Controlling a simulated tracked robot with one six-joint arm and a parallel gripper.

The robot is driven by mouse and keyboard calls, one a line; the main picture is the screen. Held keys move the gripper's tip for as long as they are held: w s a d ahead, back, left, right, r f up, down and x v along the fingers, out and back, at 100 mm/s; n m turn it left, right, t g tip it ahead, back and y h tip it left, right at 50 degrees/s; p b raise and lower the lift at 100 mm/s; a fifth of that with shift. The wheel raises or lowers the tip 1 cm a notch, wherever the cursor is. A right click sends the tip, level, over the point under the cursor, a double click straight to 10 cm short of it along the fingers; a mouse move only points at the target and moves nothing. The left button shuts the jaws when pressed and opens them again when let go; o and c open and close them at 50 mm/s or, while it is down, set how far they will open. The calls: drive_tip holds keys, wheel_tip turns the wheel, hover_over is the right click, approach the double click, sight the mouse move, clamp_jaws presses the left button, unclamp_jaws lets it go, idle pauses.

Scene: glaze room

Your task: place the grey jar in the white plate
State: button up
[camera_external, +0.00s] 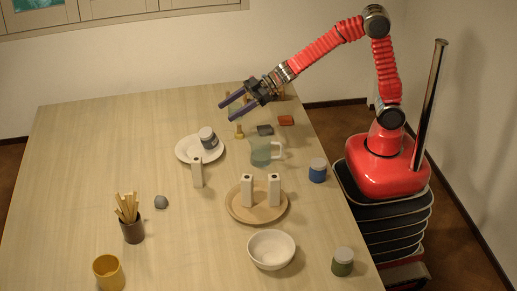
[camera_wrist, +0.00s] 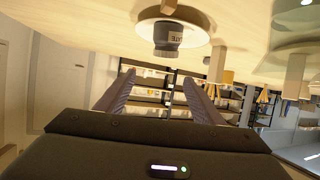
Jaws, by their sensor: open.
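The grey jar (camera_external: 209,141), with a pale lid and a label, stands on the white plate (camera_external: 184,154), towards its back right side. In the wrist view, which is upside down, the dark grey jar (camera_wrist: 168,40) and the plate (camera_wrist: 200,36) show ahead of the fingers, with the jar apart from them. My gripper (camera_external: 222,111) is open and empty, above the far part of the table, behind and to the right of the plate. Its two fingers (camera_wrist: 159,77) show spread in the wrist view with nothing between them.
A white block (camera_external: 197,172) stands at the plate's front edge. A glass mug (camera_external: 261,152), blue jar (camera_external: 317,170) and wooden tray (camera_external: 257,216) with two white blocks lie to the right. A white bowl (camera_external: 271,250) and green jar (camera_external: 343,262) are nearer.

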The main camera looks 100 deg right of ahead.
drive_tip(key=s+d+r+m+g+h, duration=0.1)
drive_tip(key=s+d+r+m+h, duration=0.15)
drive_tip(key=s, duration=0.35)
drive_tip(key=s+d+r+m+g+h, duration=0.1)
drive_tip(key=s+r+h, duration=0.3)
drive_tip(key=s, duration=0.3)
drive_tip(key=s+a+f+g+y, duration=0.1)
drive_tip(key=s+a, duration=0.3)
drive_tip(key=s, duration=0.7)
drive_tip(key=s+a+f+g+y, duration=0.2)
drive_tip(key=s+a+f+g, duration=0.2)
drive_tip(key=s, duration=0.7)
drive_tip(key=shift+s+a, duration=0.35)
drive_tip(key=shift+a, duration=0.1)
drive_tip(key=shift+w+d, duration=0.1)
drive_tip(key=shift+w, duration=0.05)
drive_tip(key=shift+c, duration=0.5)
